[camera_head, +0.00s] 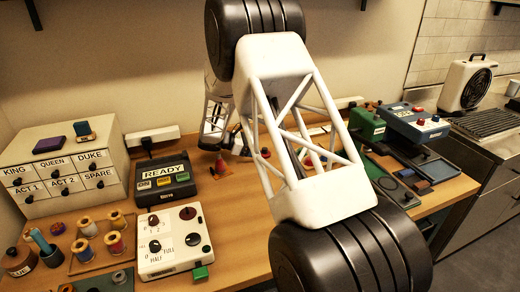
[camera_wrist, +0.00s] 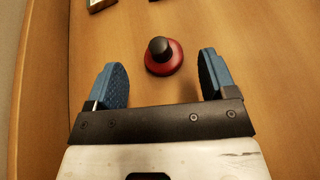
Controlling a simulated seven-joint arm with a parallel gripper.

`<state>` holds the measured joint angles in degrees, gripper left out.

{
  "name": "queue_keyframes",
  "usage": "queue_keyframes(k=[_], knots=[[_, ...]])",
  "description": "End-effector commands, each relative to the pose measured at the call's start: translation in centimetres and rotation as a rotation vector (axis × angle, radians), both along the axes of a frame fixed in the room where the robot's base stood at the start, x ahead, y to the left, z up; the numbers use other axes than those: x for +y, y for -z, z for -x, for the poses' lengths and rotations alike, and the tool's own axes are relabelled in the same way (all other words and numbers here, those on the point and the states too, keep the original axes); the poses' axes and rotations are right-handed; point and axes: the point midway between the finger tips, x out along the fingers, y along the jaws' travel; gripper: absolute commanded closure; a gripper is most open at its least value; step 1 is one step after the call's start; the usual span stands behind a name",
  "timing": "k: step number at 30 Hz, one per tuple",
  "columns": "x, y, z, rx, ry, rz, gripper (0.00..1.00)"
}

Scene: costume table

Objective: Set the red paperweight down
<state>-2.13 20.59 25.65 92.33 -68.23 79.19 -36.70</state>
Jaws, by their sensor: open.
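The red paperweight (camera_wrist: 163,63), a round red base with a black knob on top, stands upright on the bare wooden table in the wrist view. My gripper (camera_wrist: 161,68) is open, with one blue finger on each side of the paperweight. Gaps show between it and both fingers, so they are not touching it. The paperweight lies near the fingertip end of the jaws. In the head view my arm covers much of the middle of the table, and I cannot clearly make out the paperweight or the fingers there.
A READY box (camera_head: 163,181) and a white control panel (camera_head: 173,240) stand left of my arm. A labelled drawer cabinet (camera_head: 63,165) and thread spools (camera_head: 115,243) are further left. A blue device (camera_head: 415,121) and trays are at right. Wood around the paperweight is clear.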

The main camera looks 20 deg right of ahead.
Motion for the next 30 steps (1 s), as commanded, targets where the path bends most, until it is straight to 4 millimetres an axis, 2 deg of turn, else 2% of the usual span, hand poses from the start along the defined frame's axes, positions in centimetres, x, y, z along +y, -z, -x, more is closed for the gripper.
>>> queue_keyframes(k=[6, 13, 19, 30], knots=[[3.5, -1.4, -0.4, -0.001, -0.002, 0.0, 0.22], [6.1, -2.4, -0.7, 0.001, -0.001, 0.0, 0.22], [7.0, -2.9, -0.8, 0.001, 0.001, 0.001, 0.22], [7.1, -2.9, -0.9, 0.0, 0.001, 0.0, 0.22]])
